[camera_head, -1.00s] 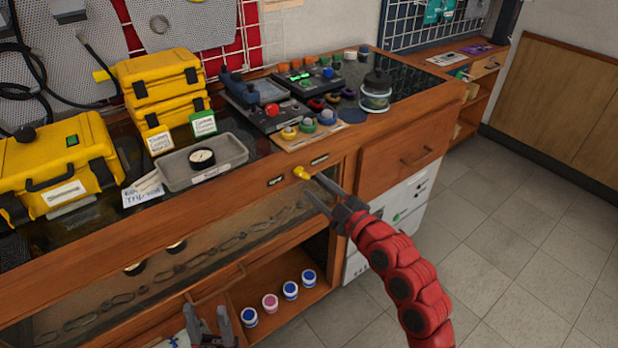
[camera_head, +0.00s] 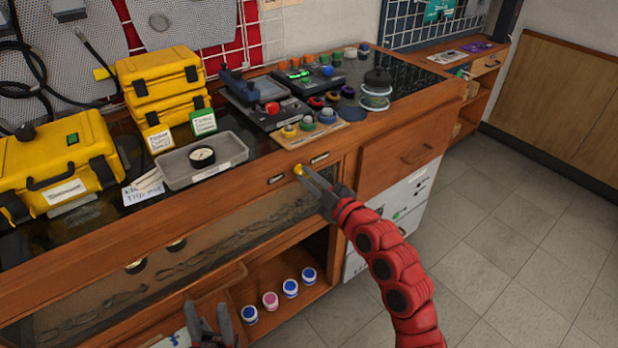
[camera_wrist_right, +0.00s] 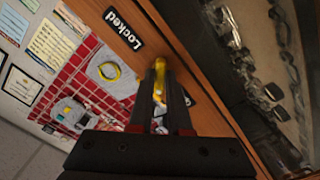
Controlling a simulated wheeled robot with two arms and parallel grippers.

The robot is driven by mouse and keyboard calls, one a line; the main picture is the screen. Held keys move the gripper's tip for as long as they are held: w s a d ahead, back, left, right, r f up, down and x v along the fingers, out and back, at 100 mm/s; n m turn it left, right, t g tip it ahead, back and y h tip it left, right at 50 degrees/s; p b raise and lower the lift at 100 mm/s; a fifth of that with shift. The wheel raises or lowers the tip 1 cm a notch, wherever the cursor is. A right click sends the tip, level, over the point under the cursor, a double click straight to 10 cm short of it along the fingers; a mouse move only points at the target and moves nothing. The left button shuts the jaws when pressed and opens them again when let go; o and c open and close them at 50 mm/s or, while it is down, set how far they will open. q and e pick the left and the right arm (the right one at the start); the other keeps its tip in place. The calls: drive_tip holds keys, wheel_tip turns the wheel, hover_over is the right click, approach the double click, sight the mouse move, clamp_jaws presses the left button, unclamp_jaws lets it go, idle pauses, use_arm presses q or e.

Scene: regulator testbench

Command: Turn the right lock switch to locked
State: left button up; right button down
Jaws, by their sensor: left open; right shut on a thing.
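The yellow lock switch (camera_head: 298,170) sits on the wooden front rail of the bench, between two small black labels. My right gripper (camera_head: 304,174) is shut on the switch. In the right wrist view the yellow switch (camera_wrist_right: 160,77) stands between the two dark fingers (camera_wrist_right: 160,98), and a black label reading "Locked" (camera_wrist_right: 123,29) is beside it. The other label is mostly hidden there behind the fingers. My left gripper (camera_head: 211,330) is open and empty at the bottom of the head view, in front of the lower shelf, away from the switch.
Above the switch, the bench top carries a wooden board with coloured knobs (camera_head: 310,130), a grey tray (camera_head: 178,171) with a gauge, and yellow cases (camera_head: 62,165). Several small jars (camera_head: 290,288) stand on the open lower shelf. The floor at right is clear.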

drive_tip(key=shift+m, duration=0.3)
drive_tip(key=shift+f+m+b, duration=0.1)
drive_tip(key=shift+m+b, duration=0.4)
drive_tip(key=shift+m, duration=2.2)
drive_tip(key=m, duration=0.2)
drive_tip(key=shift+m, duration=0.4)
drive_tip(key=m, duration=0.2)
drive_tip(key=shift+m, duration=0.3)
drive_tip(key=m+p, duration=0.1)
drive_tip(key=m, duration=0.1)
drive_tip(key=shift+m, duration=0.3)
drive_tip(key=shift+m+p, duration=0.9)
drive_tip(key=shift+m, duration=1.1)
